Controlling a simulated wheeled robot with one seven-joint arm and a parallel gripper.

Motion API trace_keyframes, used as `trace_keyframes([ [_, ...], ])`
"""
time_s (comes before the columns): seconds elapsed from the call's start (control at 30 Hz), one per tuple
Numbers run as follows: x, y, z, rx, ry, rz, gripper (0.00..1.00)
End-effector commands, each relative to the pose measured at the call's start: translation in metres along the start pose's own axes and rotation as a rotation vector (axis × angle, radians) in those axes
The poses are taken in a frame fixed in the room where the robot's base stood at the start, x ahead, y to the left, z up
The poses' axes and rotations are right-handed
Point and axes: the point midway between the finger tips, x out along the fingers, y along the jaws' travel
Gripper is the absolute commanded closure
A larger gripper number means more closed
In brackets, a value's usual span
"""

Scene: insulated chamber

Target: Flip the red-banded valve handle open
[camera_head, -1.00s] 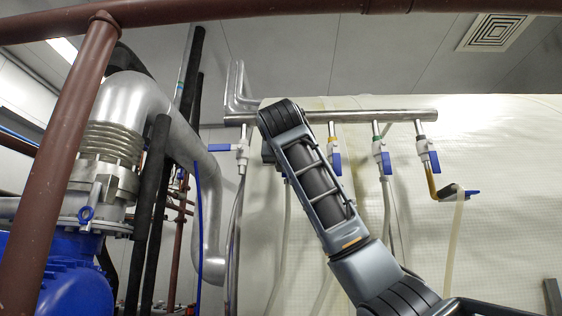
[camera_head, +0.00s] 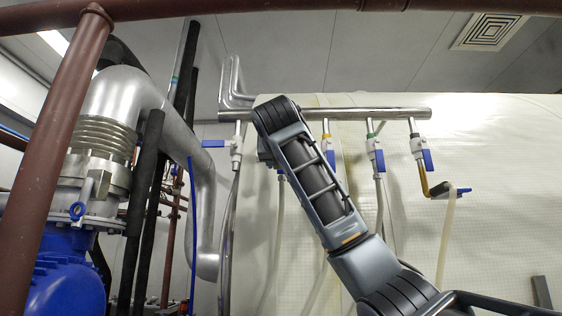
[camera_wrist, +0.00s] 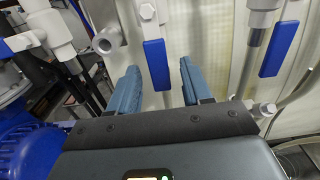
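A white valve (camera_wrist: 146,14) with a blue handle (camera_wrist: 156,64) hanging down is in the middle of the wrist view. My gripper (camera_wrist: 160,72) is open, with one blue-grey finger on each side of that handle in the picture. I cannot tell whether the fingertips reach past it; no contact shows. No red band is clearly visible on any valve, so I cannot confirm that this is the red-banded one. In the head view my arm covers the gripper and this part of the pipe.
A steel pipe (camera_head: 350,114) carries a row of valves. The left valve's blue handle (camera_head: 213,143) points sideways, and yellow-banded (camera_head: 327,138) and green-banded (camera_head: 371,140) valves are to the right. A brown post (camera_head: 55,165) and blue machine (camera_head: 65,275) stand at left.

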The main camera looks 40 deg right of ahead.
Motion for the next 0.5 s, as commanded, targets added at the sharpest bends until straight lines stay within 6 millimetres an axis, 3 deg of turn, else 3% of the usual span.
trace_keyframes([
  [0.27,-0.003,0.000,0.001,0.001,-0.002,0.001,0.51],
  [0.5,-0.035,0.000,-0.001,0.002,-0.006,0.002,0.51],
])
